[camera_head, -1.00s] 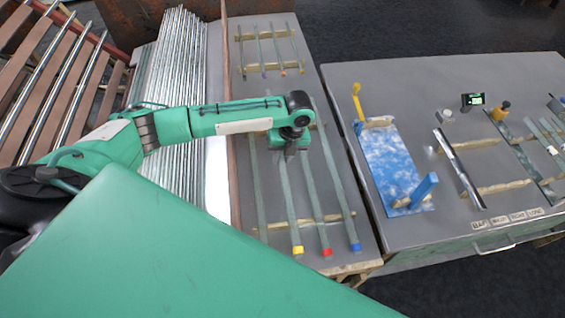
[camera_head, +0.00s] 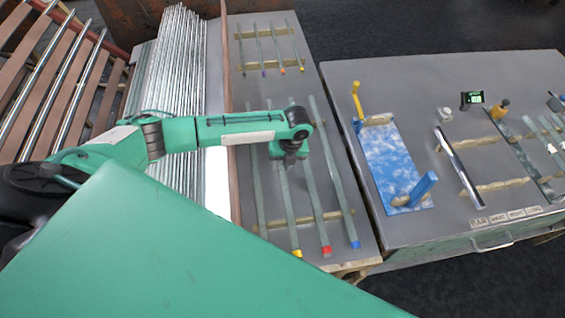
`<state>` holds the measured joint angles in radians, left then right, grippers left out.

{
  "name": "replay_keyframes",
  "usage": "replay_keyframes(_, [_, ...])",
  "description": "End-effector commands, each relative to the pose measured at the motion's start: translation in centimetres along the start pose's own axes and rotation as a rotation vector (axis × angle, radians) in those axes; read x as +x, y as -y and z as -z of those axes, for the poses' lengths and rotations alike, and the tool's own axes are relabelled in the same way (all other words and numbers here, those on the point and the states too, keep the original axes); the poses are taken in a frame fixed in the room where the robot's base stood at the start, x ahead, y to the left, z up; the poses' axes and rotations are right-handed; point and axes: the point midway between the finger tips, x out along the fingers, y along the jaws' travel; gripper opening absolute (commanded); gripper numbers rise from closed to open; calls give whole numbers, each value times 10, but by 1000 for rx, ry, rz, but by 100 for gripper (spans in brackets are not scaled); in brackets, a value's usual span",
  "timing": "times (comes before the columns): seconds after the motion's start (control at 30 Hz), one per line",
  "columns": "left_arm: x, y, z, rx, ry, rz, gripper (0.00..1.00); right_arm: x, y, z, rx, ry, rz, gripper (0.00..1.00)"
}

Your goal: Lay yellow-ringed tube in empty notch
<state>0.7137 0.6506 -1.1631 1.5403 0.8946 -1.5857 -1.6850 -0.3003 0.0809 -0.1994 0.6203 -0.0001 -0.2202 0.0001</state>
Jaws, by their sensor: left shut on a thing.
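The yellow-ringed tube (camera_head: 291,220) is a thin grey-green glass tube with a yellow band at its near end. It lies along the left table, crossing the near wooden rail. My left gripper (camera_head: 287,160) points down over its upper part and is shut on it; the fingertips are mostly hidden by the wrist. A red-ringed tube (camera_head: 317,208) and a blue-ringed tube (camera_head: 339,187) lie to its right, and a plain tube (camera_head: 258,190) to its left. I cannot make out an empty notch in the rails. My right gripper is out of view.
A far rack (camera_head: 283,63) holds several short tubes. The right table carries a blue-and-white board (camera_head: 392,165) with upright posts, a dark tube (camera_head: 458,168) on wooden rails, more tubes and a small display (camera_head: 472,98). A gap separates the tables.

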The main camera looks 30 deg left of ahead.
Motion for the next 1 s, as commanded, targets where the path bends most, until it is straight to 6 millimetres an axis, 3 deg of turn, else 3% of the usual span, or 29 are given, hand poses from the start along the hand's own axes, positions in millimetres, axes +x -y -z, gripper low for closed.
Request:
replay_keyframes(0.17, [3,1,0,1,0,0,0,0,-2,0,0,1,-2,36])
replay_keyframes(0.2, [3,1,0,1,0,0,27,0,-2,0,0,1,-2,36])
replay_keyframes(0.3, [3,0,0,0,0,0,44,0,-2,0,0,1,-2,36])
replay_keyframes(0.67, [-2,-1,0,0,1,0,44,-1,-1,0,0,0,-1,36])
replay_keyframes(0.83, [-26,-1,-1,1,3,2,44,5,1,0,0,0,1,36])
replay_keyframes(1.0, [-65,0,-1,2,3,4,44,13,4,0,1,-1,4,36])
